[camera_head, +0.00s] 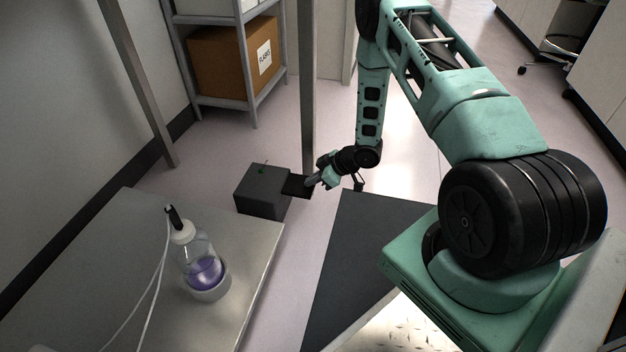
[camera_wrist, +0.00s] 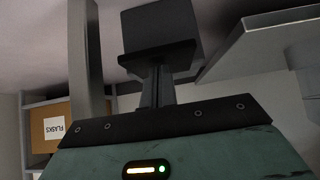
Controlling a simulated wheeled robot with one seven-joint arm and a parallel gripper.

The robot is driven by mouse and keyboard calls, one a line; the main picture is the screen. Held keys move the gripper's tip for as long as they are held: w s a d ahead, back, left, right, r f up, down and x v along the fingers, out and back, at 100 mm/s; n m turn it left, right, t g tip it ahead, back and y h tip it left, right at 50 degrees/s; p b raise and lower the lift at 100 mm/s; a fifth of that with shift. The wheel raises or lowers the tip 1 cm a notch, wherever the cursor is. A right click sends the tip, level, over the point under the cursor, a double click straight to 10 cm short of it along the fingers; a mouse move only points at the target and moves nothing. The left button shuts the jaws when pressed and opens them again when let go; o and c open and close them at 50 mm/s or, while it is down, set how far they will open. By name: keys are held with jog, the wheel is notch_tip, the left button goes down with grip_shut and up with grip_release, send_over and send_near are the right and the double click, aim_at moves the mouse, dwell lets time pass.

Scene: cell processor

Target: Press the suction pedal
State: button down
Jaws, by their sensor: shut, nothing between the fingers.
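The suction pedal is a dark grey box (camera_head: 262,192) on the floor with a flat black plate (camera_head: 296,186) sticking out of its right side. A small green mark is on top of the box. My gripper (camera_head: 311,183) is at the outer end of the plate, its fingers shut and empty. In the wrist view, which is upside down, the box (camera_wrist: 170,28) and the plate (camera_wrist: 158,56) are straight ahead of my narrow closed fingers (camera_wrist: 156,72). The fingertips overlap the plate in the picture. I cannot tell whether they touch it.
A metal table (camera_head: 226,230) at the left holds a bottle of purple liquid (camera_head: 203,268) with tubing. A grey post (camera_head: 306,90) stands just behind the pedal. A shelf (camera_head: 214,101) with a cardboard box marked FLASKS (camera_head: 232,60) is at the back.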

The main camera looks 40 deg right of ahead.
jog(key=f+t, duration=0.1)
jog(key=f+t+y, duration=0.1)
jog(key=f, duration=0.1)
jog(key=f+t+y, duration=0.1)
jog(key=shift+s+d+f, duration=0.2)
jog(key=shift+s+f, duration=0.1)
jog(key=shift+s, duration=0.05)
dwell(0.3)
